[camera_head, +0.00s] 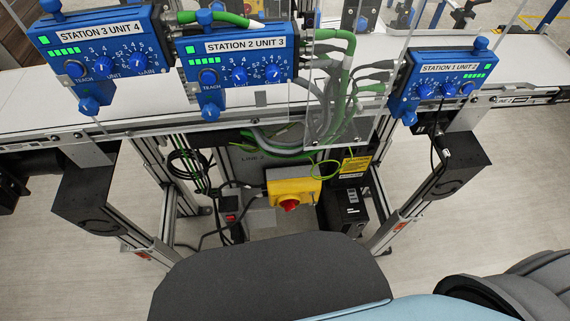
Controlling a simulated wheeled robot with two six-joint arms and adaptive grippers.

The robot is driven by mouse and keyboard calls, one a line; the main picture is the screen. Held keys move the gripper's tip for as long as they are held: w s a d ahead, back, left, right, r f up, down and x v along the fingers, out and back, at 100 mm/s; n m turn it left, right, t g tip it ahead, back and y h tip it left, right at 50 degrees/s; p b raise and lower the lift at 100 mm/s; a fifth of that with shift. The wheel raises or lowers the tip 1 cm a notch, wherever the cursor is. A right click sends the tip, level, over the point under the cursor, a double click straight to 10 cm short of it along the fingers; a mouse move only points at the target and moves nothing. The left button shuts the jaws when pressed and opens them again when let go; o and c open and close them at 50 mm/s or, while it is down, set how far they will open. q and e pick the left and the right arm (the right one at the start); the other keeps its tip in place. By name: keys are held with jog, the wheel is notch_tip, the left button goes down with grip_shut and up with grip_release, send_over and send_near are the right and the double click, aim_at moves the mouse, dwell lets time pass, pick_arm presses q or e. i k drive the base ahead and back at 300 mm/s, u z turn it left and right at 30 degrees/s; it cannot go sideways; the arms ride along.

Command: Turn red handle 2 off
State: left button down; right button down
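The red handle (289,205) is a rotary knob on the front of a yellow switch box (293,186), low under the conveyor near the middle of the view. The handle's exact turn position is too small to tell. A grey plate (250,162) behind and above the box carries a partly hidden "LINE 2" label. Neither of my grippers shows in the head view, and nothing touches the handle.
Blue station units (240,65) with cables hang along the white conveyor above. A black box (343,208) stands right of the switch box, and a small red-switch box (231,217) stands left. Aluminium legs (400,213) flank the space. My own grey parts fill the bottom.

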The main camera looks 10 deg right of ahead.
aim_at(290, 204)
jog(key=z, duration=2.75)
jog(key=k, duration=1)
jog(key=u, duration=2.65)
